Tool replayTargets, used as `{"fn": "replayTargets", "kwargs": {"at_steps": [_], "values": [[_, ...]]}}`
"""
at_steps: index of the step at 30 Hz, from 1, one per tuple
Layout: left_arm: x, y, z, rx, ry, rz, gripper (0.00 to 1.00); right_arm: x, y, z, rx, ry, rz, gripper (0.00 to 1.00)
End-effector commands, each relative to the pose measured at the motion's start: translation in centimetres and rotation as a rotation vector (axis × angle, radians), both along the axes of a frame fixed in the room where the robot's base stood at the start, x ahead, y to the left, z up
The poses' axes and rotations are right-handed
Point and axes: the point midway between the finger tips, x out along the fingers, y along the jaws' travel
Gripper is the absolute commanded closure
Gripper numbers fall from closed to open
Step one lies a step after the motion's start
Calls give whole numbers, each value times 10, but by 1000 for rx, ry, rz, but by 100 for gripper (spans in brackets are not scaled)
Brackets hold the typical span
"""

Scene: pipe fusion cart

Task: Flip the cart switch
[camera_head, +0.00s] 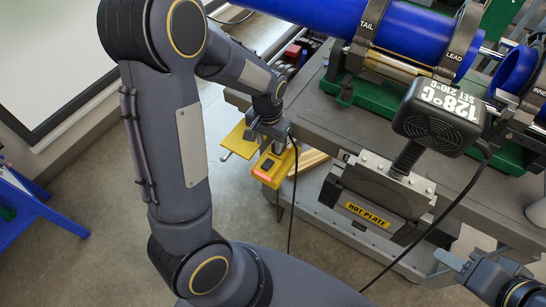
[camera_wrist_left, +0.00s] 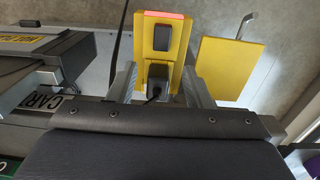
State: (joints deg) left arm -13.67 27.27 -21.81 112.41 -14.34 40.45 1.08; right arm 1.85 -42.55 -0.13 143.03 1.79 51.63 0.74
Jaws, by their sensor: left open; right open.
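The cart switch is a dark rocker (camera_wrist_left: 161,37) on a yellow box (camera_head: 269,170), with a lit red strip at one end. In the left wrist view the yellow box (camera_wrist_left: 178,50) also carries a black plug with a cord, nearer to me than the rocker. My left gripper (camera_head: 272,135) is open at the box. In the left wrist view its fingers (camera_wrist_left: 157,85) stand on either side of the plug, short of the rocker; contact cannot be told. My right gripper (camera_head: 442,266) is open and empty at the lower right, far from the switch.
The hot plate (camera_head: 368,213) sits in a holder on the cart's side, right of the switch. A black heater box (camera_head: 438,117) stands above it. Blue pipes (camera_head: 420,35) lie clamped on the grey cart top (camera_head: 318,110). A black cable hangs beside the switch box.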

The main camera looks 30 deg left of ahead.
Motion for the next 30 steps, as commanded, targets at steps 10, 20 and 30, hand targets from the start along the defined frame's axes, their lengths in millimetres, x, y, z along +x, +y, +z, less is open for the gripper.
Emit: {"fn": "replayTargets", "kwargs": {"at_steps": [10,20,30], "values": [[2,1,-42,17,15,-9,55,0,0,1,0,0,0,55],[3,1,-81,15,11,-10,55,0,0,2,0,0,0,55],[3,1,-83,15,8,-9,58,0,0,2,0,0,0,55]]}}
